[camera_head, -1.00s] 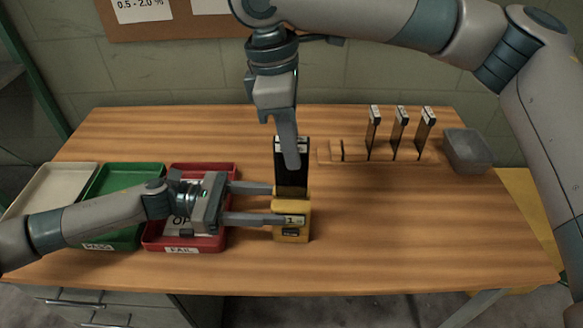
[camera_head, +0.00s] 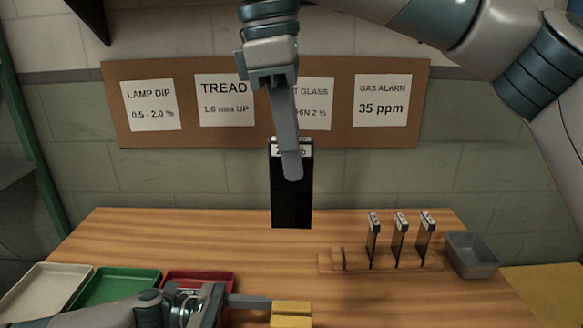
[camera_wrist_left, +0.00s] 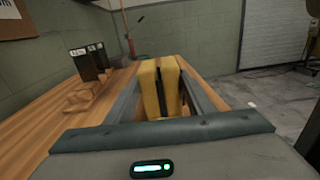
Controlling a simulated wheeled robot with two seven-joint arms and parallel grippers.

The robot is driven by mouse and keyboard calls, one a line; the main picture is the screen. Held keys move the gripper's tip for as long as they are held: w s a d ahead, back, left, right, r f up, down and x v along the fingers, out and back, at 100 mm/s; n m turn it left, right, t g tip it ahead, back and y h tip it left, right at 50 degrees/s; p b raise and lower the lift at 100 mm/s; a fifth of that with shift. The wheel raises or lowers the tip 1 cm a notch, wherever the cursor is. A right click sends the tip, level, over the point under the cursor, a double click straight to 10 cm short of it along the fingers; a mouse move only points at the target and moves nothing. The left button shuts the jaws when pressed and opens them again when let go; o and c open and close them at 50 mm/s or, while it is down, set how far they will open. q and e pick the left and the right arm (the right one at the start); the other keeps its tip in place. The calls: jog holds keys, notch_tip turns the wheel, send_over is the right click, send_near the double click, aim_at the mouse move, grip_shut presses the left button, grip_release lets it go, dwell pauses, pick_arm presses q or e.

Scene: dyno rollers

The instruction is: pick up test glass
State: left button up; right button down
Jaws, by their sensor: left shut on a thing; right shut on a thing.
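My right gripper (camera_head: 288,150) is shut on a dark test glass (camera_head: 291,200) with a pale labelled top edge. It holds the glass upright in the air, in front of the wall and clear of the table. Part of the label is hidden by a finger. My left gripper (camera_head: 271,311) is shut on a yellow block-shaped meter (camera_head: 292,309) at the bottom of the head view. In the left wrist view the yellow meter (camera_wrist_left: 149,90) stands between the fingers, with a dark slot in its top. Several other dark glasses (camera_head: 399,240) stand upright in a wooden rack (camera_head: 380,268).
A grey bin (camera_head: 471,255) stands right of the rack. A white tray (camera_head: 32,290), a green tray (camera_head: 85,303) and a red tray (camera_head: 228,275) lie at the left. A notice board (camera_head: 340,90) hangs behind. The wooden table (camera_head: 160,232) is clear at the back left.

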dwell(0.5)
pick_arm(q)
jog(key=o, duration=0.9)
jog(key=shift+a, duration=0.15)
jog(key=a, duration=1.1)
jog(key=shift+w+a, duration=0.35)
